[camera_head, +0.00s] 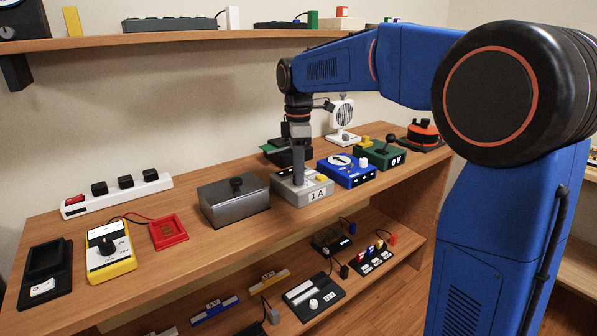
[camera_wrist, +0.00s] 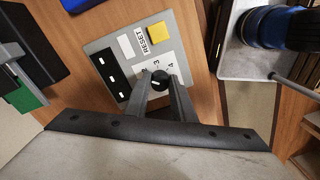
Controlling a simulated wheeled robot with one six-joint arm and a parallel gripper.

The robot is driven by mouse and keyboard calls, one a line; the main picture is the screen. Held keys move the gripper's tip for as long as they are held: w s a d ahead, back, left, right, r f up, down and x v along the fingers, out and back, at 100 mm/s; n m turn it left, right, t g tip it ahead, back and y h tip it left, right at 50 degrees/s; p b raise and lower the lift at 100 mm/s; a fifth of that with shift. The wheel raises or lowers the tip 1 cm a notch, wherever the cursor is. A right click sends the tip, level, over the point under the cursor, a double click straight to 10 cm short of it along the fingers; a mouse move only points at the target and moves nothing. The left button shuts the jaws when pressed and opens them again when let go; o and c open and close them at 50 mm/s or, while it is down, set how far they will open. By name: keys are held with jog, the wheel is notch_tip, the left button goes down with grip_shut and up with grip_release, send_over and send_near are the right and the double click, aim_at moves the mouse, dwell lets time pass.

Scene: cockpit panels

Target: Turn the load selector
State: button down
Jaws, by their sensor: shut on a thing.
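The load selector is a grey box (camera_head: 318,190) on the wooden bench, with a "1A" label on its front. In the wrist view its grey top plate (camera_wrist: 130,50) shows a small black round knob (camera_wrist: 159,78) with a white mark and printed numbers, 3 and 4 among them. My gripper (camera_head: 298,181) points down onto the box from above. In the wrist view my gripper (camera_wrist: 160,88) has a finger on each side of the knob and is shut on it. In the head view the fingers hide the knob.
The yellow RESET button (camera_wrist: 158,31) and a black strip with white marks (camera_wrist: 110,76) lie close to the knob. A grey metal box (camera_head: 233,203) stands to the left, a blue panel (camera_head: 347,174) to the right.

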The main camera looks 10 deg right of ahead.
jog(key=c, duration=1.5)
grip_release()
jog(key=r, duration=1.7)
jog(key=shift+w+r, duration=0.2)
jog(key=shift+w, duration=0.15)
